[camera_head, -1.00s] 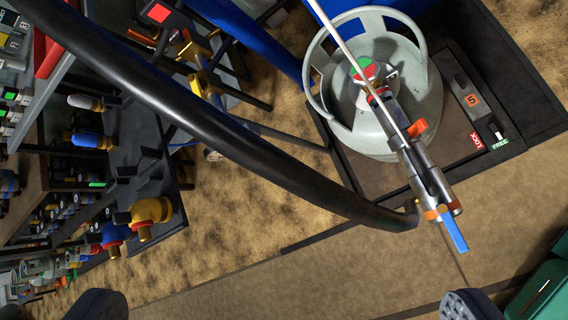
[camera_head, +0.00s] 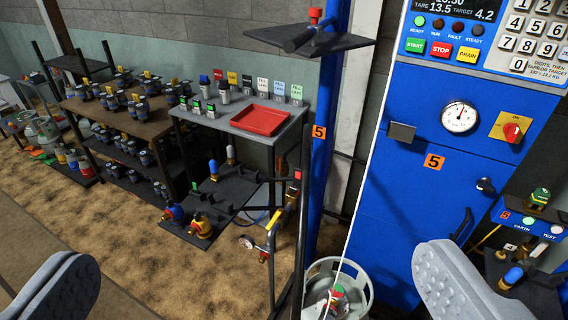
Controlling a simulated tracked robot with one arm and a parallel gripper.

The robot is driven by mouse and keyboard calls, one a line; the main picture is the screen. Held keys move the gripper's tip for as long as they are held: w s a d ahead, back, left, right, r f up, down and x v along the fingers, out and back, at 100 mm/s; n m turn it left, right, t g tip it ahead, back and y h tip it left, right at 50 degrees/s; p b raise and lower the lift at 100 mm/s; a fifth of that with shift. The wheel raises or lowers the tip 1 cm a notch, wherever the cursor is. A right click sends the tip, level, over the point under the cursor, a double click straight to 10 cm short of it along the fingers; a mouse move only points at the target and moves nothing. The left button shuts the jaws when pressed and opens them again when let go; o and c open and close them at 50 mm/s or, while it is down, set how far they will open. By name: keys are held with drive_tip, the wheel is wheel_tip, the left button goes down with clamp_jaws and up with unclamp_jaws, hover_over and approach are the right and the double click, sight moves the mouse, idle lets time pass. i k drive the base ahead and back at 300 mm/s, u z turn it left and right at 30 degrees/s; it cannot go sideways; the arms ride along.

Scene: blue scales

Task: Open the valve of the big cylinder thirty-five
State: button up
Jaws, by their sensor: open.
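A big grey cylinder (camera_head: 367,294) with a ring collar stands at the bottom of the view, cut off by the lower edge. Its valve (camera_head: 338,296), with red and green parts, shows inside the collar. I cannot read a number on the cylinder, and the valve's setting cannot be told. My gripper (camera_head: 268,282) is open and empty, one grey finger at the lower left and one at the lower right. The cylinder appears between the fingers, closer to the right one, with no finger seen touching it.
A blue cabinet marked 5 (camera_head: 410,190) with gauge (camera_head: 459,117), red knob (camera_head: 512,132) and keypad stands right. A blue post (camera_head: 322,170) rises beside it.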

sight(339, 293)
drive_tip(key=k, duration=0.6)
drive_tip(key=z, duration=0.65)
drive_tip(key=i, duration=1.5)
drive_tip(key=u, duration=0.4)
